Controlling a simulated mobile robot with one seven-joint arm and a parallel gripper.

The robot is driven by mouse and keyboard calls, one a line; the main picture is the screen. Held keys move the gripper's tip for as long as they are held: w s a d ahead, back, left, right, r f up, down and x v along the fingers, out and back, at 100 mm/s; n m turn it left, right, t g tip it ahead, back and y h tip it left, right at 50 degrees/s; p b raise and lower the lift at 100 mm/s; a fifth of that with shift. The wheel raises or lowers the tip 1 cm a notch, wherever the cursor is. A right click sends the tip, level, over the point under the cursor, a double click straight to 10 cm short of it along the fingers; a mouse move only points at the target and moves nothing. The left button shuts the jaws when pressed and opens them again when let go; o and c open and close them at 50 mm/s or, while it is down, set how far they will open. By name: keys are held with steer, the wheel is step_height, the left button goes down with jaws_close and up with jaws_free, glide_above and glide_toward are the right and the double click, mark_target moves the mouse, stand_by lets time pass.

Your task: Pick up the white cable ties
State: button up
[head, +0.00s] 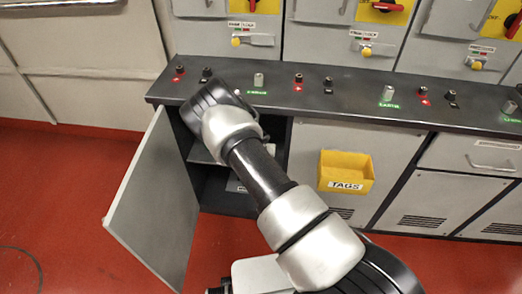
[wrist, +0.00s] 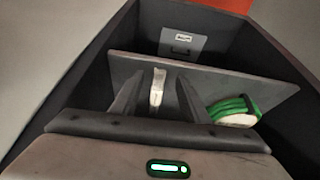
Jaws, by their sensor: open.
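The white cable ties (wrist: 157,87) show as a narrow pale bundle on the grey shelf (wrist: 225,80) inside the open cabinet in the wrist view. My gripper (wrist: 156,92) is open, its two dark fingers apart on the left and right of the bundle. The bundle appears between the fingers in the picture; I cannot tell whether either finger touches it. In the head view, my arm covers the upper cabinet opening, and the ties and gripper fingers are hidden.
A green coil (wrist: 232,107) lies on the shelf to the right of my gripper. The cabinet door (head: 155,205) stands open at the left. A yellow TAGS bin (head: 345,171) hangs at the right.

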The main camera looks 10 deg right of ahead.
steer(key=w, duration=0.1)
steer(key=w+d, duration=0.1)
steer(key=w, duration=0.1)
steer(key=shift+w+f, duration=0.1)
steer(key=shift+w, duration=0.05)
steer(key=shift+b+x, duration=0.5)
steer(key=shift+x, duration=0.6)
steer(key=shift+w+f, duration=0.25)
steer(key=shift+f, duration=0.05)
jaws_close()
